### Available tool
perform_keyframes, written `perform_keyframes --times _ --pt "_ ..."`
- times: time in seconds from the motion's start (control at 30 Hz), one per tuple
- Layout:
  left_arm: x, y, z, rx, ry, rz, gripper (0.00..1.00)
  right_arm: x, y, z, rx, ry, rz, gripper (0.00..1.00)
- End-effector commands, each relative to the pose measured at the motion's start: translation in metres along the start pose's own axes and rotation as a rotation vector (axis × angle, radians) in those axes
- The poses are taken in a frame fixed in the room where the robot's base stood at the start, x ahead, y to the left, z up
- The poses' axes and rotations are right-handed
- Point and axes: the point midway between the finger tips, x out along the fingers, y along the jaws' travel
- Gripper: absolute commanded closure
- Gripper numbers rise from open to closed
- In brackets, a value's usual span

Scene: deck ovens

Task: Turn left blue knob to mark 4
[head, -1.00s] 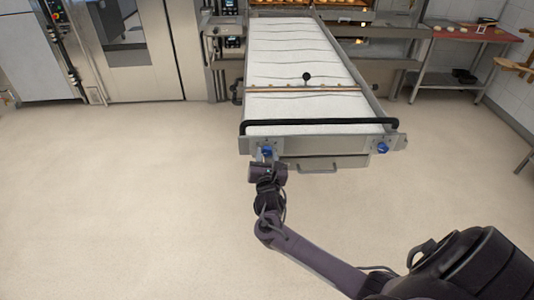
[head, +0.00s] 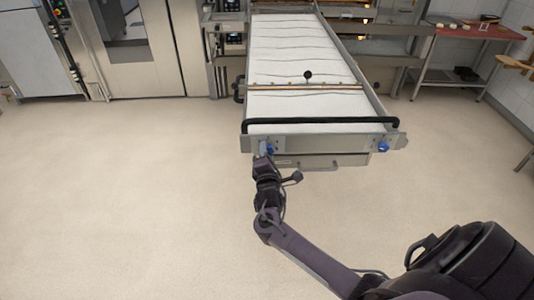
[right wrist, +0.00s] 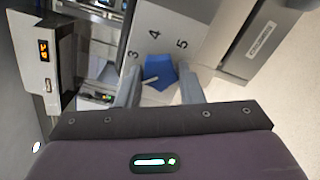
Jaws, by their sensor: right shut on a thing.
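The left blue knob (head: 270,149) is on the front plate of the long white loader, at its near left corner. In the right wrist view the same blue knob (right wrist: 158,70) sits between the fingers of my right gripper (right wrist: 160,80), which is shut on it. The marks 3, 4 and 5 are printed around it, with the 4 (right wrist: 154,34) above the knob. A short pale line shows on the knob's lower left; I cannot tell which mark it points to. My right gripper (head: 265,153) also shows in the head view. My left gripper is not in view.
A second blue knob (head: 383,147) is at the loader's near right corner. A black bar (head: 320,122) crosses the loader's near end. The floor on the left is clear.

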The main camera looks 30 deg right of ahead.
Motion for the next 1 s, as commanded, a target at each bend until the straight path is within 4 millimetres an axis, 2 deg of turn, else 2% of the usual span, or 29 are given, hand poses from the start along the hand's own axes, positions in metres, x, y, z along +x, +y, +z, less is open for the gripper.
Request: perform_keyframes --times 1.0 --pt "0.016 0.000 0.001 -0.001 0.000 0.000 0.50 0.000 0.002 0.002 0.967 -0.003 0.001 0.89"
